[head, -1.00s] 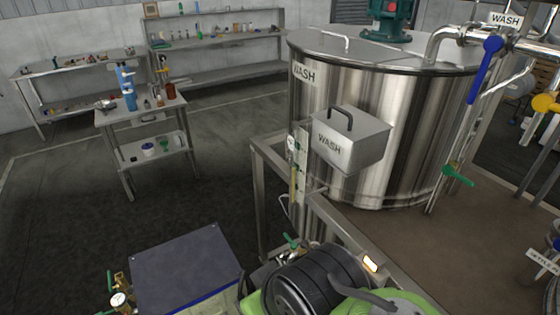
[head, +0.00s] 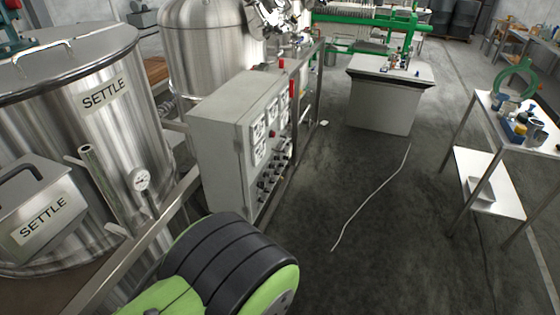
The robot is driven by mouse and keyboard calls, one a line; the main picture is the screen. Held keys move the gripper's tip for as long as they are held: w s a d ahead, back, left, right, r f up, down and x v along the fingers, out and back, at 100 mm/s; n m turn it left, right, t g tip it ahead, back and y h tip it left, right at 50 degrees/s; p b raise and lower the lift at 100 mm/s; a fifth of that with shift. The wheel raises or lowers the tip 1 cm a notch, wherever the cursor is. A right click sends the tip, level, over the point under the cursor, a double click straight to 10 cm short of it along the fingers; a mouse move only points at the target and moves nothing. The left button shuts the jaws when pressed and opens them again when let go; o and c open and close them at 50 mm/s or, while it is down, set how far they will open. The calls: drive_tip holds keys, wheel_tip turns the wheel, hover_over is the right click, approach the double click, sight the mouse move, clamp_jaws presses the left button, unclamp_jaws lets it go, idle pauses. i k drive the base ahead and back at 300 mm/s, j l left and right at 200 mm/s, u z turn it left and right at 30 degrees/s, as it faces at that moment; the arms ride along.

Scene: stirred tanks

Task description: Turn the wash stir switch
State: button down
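A grey control cabinet (head: 226,138) stands right of the settle tank. Its front panel carries several white-faced dials and, below them, several small dark knobs or switches (head: 270,177). I cannot read their labels, so I cannot tell which is the wash stir switch. A red light or button (head: 272,133) sits beside the dials. My green and black arm (head: 232,262) fills the bottom of the head view. My gripper is not in view.
The steel tank labelled SETTLE (head: 120,125) is at left, with a gauge (head: 141,180) and a railing in front. Another steel vessel (head: 205,45) stands behind the cabinet. A bench (head: 390,73) is at the back, a small table (head: 478,140) at right. A pale hose lies on otherwise clear floor.

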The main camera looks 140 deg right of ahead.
sight(261, 184)
drive_tip(key=k+j+z, duration=0.1)
drive_tip(key=z, duration=0.45)
drive_tip(key=k+z, duration=0.1)
drive_tip(key=z, duration=0.4)
drive_tip(key=k+z, duration=0.1)
drive_tip(key=z, duration=0.45)
drive_tip(key=k+z, duration=0.1)
drive_tip(key=z, duration=0.45)
drive_tip(key=k+z, duration=0.1)
drive_tip(key=z, duration=0.45)
drive_tip(key=l+z, duration=0.2)
drive_tip(key=z, duration=0.3)
drive_tip(key=k+l+z, duration=0.1)
drive_tip(key=z, duration=0.45)
drive_tip(key=l+z, duration=0.25)
drive_tip(key=z, duration=0.3)
